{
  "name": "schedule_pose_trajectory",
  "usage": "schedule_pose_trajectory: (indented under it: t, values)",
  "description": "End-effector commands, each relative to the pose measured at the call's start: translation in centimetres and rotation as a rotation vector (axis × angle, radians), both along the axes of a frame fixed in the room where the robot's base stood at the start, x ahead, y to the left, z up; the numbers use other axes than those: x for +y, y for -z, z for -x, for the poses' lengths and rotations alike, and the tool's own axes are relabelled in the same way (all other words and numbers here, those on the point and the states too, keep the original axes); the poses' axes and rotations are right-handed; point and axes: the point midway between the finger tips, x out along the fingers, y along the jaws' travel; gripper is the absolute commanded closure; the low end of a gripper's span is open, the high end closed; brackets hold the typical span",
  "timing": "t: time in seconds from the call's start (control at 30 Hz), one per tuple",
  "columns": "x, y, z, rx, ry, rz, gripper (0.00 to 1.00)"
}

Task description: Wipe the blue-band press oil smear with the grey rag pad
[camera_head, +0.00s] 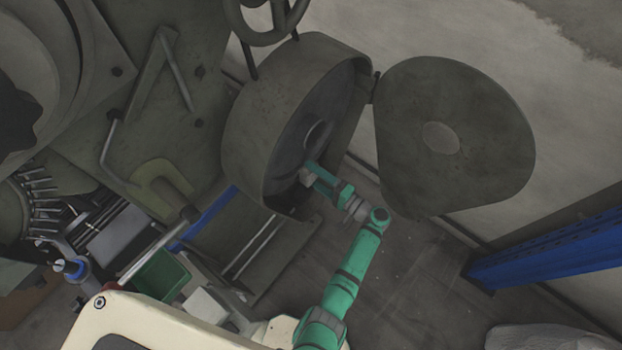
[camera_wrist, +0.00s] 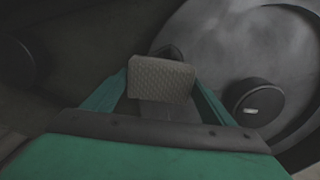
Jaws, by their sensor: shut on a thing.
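The press with the blue band has an open round grey housing (camera_head: 262,125), and its blue band (camera_head: 207,218) shows low on its left. My gripper (camera_head: 312,172) reaches into the housing's opening from the lower right. In the wrist view, my gripper (camera_wrist: 160,84) is shut on the grey rag pad (camera_wrist: 160,78), a small textured block between the green fingers. In the head view the pad (camera_head: 307,178) is a small pale patch at the fingertips. A grey metal disc (camera_wrist: 235,45) lies beyond the pad. I cannot make out the oil smear or whether the pad touches a surface.
The round door (camera_head: 455,135) hangs open to the right of the housing. A dark round hub (camera_wrist: 258,102) sits close to the right finger. A handwheel (camera_head: 268,22) is above, a green bin (camera_head: 160,275) lower left, and a blue post (camera_head: 550,250) at right.

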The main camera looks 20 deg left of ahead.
Motion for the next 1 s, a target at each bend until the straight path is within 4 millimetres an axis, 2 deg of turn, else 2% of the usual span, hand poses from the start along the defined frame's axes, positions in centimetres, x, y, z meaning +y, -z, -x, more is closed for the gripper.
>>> schedule_pose_trajectory:
  t: [0.2, 0.47, 0.63, 1.0]
  values:
    - [-0.5, 0.0, -1.6, 0.001, 0.0, -0.001, 0.4]
    - [-0.8, 0.0, -2.3, 0.0, 0.0, 0.0, 0.4]
    - [-0.6, 0.0, -1.7, 0.0, -0.001, 0.0, 0.4]
    - [0.6, 0.1, 0.8, 0.001, -0.001, 0.001, 0.4]
